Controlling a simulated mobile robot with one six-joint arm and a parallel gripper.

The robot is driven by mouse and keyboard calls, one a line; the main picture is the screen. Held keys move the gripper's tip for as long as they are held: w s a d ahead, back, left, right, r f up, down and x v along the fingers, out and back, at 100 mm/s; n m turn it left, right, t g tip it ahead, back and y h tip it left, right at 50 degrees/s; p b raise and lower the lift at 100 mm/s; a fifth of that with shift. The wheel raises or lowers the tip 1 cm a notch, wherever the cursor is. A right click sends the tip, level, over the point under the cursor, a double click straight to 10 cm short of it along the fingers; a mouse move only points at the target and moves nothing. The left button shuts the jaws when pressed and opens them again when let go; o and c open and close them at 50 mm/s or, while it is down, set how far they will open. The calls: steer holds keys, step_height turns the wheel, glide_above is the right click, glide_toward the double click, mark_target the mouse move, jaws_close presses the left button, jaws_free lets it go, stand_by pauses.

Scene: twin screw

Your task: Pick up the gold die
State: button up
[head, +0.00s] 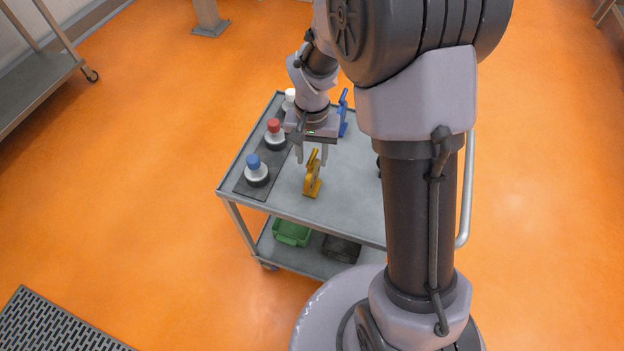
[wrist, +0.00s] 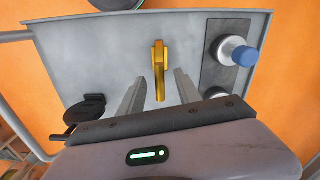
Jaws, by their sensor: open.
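The gold die (head: 312,178) is a yellow-gold tool that stands on the grey cart top (head: 345,205), near its front left. In the wrist view the gold die (wrist: 159,70) lies ahead of my open fingers, close to the line between them. My gripper (head: 311,160) is open and empty, pointing down above the cart just behind the die. In the wrist view my gripper (wrist: 158,92) shows its two fingers apart, with the die's near end between their tips. The fingers do not visibly touch the die. The exact height gap is unclear.
A dark strip on the left holds a blue-capped bottle (head: 257,170), a red-capped bottle (head: 274,134) and a white-capped one (head: 290,98). A blue tool (head: 343,112) stands behind. A black tool (wrist: 85,110) shows in the wrist view. A green bin (head: 291,232) sits on the lower shelf.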

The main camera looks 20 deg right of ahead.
steer(key=shift+f, duration=0.9)
steer(key=shift+r, duration=0.1)
jaws_close()
stand_by(0.5)
